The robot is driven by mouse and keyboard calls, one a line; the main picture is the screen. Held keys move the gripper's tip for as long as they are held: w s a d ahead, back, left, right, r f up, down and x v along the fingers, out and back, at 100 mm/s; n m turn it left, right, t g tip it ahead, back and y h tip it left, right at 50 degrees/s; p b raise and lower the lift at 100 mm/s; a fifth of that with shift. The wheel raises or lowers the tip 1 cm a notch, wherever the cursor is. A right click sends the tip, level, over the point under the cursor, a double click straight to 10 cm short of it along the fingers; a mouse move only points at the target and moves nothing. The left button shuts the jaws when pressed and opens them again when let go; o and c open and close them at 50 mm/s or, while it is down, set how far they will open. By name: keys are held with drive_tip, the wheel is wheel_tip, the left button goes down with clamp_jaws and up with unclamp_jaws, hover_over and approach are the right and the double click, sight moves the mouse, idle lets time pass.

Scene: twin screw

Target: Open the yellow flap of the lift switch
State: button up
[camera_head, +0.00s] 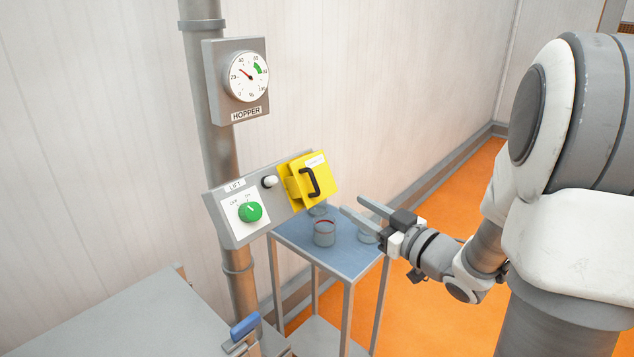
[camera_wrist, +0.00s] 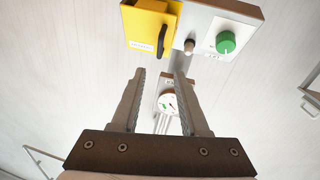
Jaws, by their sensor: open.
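The lift switch is a grey panel (camera_head: 225,221) on a vertical pipe, with a green knob (camera_head: 250,211), a pale button (camera_head: 270,181) and a yellow flap (camera_head: 297,189) with a black handle (camera_head: 310,183). The flap lies closed against the panel's right part. My gripper (camera_head: 360,206) is open and empty, right of and a little below the flap in the head view, apart from it. In the wrist view the yellow flap (camera_wrist: 146,25) and black handle (camera_wrist: 162,40) are at the top, beyond my gripper's fingertips (camera_wrist: 160,72). What lies behind the flap is hidden.
A round gauge (camera_head: 246,77) marked HOPPER is on the pipe (camera_head: 206,120) above the panel. A small blue-topped table (camera_head: 345,262) with several glass jars stands below the flap.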

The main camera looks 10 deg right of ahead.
sight(315, 181)
drive_tip(key=p+x, duration=0.1)
drive_tip(key=x, duration=1.2)
clamp_jaws()
idle(1.0)
